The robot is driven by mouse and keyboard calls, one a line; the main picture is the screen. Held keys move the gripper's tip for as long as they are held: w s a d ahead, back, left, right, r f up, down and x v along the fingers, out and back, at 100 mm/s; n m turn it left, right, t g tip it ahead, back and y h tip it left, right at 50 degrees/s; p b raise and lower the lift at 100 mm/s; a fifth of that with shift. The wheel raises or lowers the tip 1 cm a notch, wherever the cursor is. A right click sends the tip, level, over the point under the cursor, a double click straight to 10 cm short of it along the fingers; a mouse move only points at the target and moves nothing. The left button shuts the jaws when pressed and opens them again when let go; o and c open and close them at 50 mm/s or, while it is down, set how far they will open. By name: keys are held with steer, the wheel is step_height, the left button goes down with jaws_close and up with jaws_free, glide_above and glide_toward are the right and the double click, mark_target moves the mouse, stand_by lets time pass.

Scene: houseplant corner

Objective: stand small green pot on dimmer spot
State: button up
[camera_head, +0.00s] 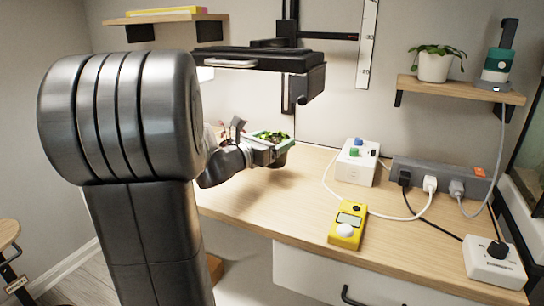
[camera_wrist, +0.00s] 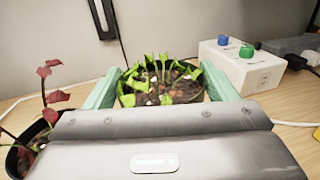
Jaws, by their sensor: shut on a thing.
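My gripper (camera_head: 268,142) has pale green fingers, which also show in the wrist view (camera_wrist: 160,71). It is shut on a small dark-looking pot (camera_head: 281,160) with a low green leafy plant and brown soil. The pot is upright between the fingers in the wrist view (camera_wrist: 168,92). In the head view it is over the back left of the wooden desk; I cannot tell whether its base touches the desk. The pot's lower part is hidden in the wrist view. No marked dimmer spot can be made out; the desk is brightly lit under the lamp and less so towards the front.
A dark pot with a red-leaved plant (camera_wrist: 47,92) stands at the left in the wrist view. A white box with blue and green knobs (camera_head: 357,164), a yellow meter (camera_head: 348,226), a grey power strip (camera_head: 440,177) and cables occupy the right. The front-middle desk (camera_head: 270,212) is clear.

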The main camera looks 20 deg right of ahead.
steer(key=shift+f+b, duration=0.35)
steer(key=shift+f, duration=1.35)
steer(key=shift+f+b, duration=0.2)
steer(key=shift+b, duration=0.1)
steer(key=o, duration=1.2)
steer(key=shift+c, duration=0.2)
steer(key=shift+r, duration=0.2)
steer(key=shift+a+p, duration=0.2)
steer(key=shift+p, duration=0.2)
steer(key=v, duration=1.1)
steer(key=shift+s+a, duration=0.25)
steer(key=shift+d, duration=0.1)
